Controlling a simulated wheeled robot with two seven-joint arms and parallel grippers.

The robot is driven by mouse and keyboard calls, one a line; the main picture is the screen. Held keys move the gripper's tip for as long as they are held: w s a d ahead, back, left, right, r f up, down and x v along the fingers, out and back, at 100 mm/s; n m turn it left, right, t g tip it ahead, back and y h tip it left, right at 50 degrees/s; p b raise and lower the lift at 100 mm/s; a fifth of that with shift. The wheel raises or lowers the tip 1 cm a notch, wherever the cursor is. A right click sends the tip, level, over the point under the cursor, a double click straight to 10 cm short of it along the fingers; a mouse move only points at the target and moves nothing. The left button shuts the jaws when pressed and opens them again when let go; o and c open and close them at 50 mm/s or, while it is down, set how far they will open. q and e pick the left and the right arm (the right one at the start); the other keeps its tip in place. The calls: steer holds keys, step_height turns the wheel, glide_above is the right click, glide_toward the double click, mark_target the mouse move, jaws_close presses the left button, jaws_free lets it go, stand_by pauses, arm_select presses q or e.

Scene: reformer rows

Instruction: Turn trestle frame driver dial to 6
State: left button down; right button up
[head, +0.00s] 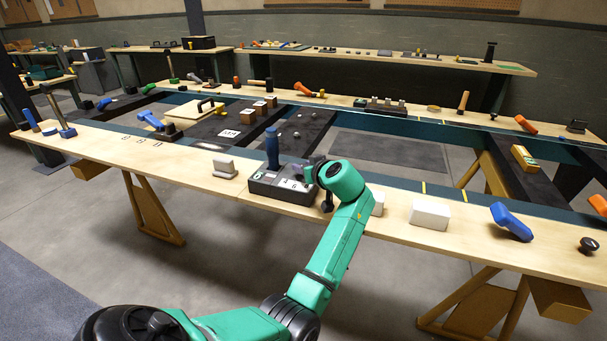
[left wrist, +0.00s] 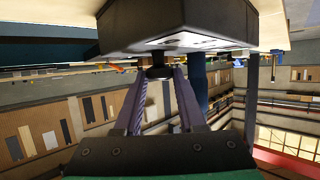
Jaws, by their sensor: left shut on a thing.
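The driver box (head: 280,194) is a dark grey box with white labelled plates on top, on the near edge of the wooden bench. A blue upright handle (head: 272,148) stands at its back. My left gripper (head: 310,169) reaches in at the box's right side. In the left wrist view, the two pale purple fingers of my left gripper (left wrist: 160,80) are shut on a small dark dial (left wrist: 160,72) at the face of the box (left wrist: 140,25). The blue handle (left wrist: 198,80) shows beside the right finger. The dial's pointer and setting cannot be read. My right gripper is not in view.
A pale block (head: 226,166) stands left of the box, and a white block (head: 429,214) lies to its right. A blue-handled piece (head: 511,221) and a black knob (head: 588,245) are further right. Bare bench lies between these pieces.

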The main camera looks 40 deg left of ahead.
arm_select(q)
steer(key=shift+f, duration=0.15)
steer(key=c, duration=0.5)
jaws_free()
